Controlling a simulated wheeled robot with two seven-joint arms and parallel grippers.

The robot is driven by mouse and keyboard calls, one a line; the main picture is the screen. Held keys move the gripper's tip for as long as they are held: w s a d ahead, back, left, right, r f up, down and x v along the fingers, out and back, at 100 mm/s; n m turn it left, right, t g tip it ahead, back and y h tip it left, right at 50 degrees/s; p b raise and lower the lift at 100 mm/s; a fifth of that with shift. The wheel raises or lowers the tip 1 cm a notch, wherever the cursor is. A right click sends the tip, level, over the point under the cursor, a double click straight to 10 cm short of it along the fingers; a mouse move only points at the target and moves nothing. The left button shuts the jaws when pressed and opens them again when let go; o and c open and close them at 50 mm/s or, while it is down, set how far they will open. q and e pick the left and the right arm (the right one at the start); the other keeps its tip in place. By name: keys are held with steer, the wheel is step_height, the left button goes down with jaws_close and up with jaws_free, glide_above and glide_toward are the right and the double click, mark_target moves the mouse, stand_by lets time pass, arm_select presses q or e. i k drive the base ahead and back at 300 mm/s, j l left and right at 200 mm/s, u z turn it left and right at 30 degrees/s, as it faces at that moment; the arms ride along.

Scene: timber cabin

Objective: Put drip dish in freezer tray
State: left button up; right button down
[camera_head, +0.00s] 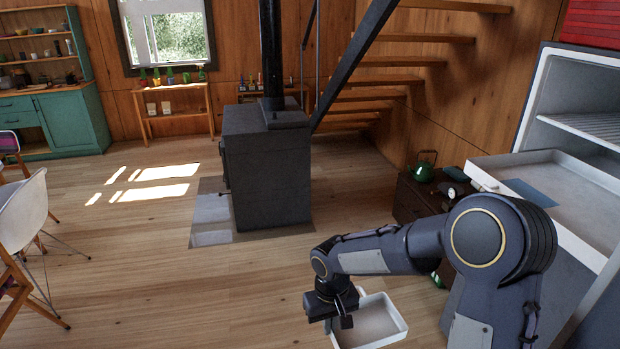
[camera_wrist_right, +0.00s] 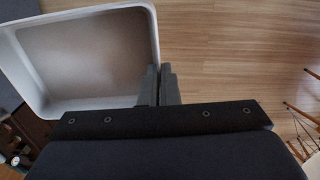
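The drip dish is a shallow white rectangular dish (camera_head: 378,318), empty, hanging low above the floor at the bottom middle of the head view. My right gripper (camera_head: 345,312) is at its left side. In the right wrist view the dish (camera_wrist_right: 85,60) fills the upper left, and the gripper's fingers (camera_wrist_right: 161,86) are closed on its side wall. The freezer tray (camera_head: 578,185) is the white pulled-out tray at the right, higher than the dish, with a flat blue-grey piece (camera_head: 530,192) lying in it. My left gripper is not in view.
The open freezer compartment (camera_head: 590,90) with a wire shelf (camera_head: 590,128) stands behind the tray. A low dark cabinet (camera_head: 413,198) with a green kettle (camera_head: 425,166) is left of it. A black stove (camera_head: 265,165) stands mid-room. The floor left of the dish is clear.

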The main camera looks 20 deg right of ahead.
mark_target(523, 192)
steer(key=i+z, duration=0.2)
steer(key=z, duration=0.15)
steer(key=i+j+z, duration=0.1)
steer(key=i+z, duration=0.25)
steer(key=i+j+z, duration=0.1)
steer(key=z, duration=0.25)
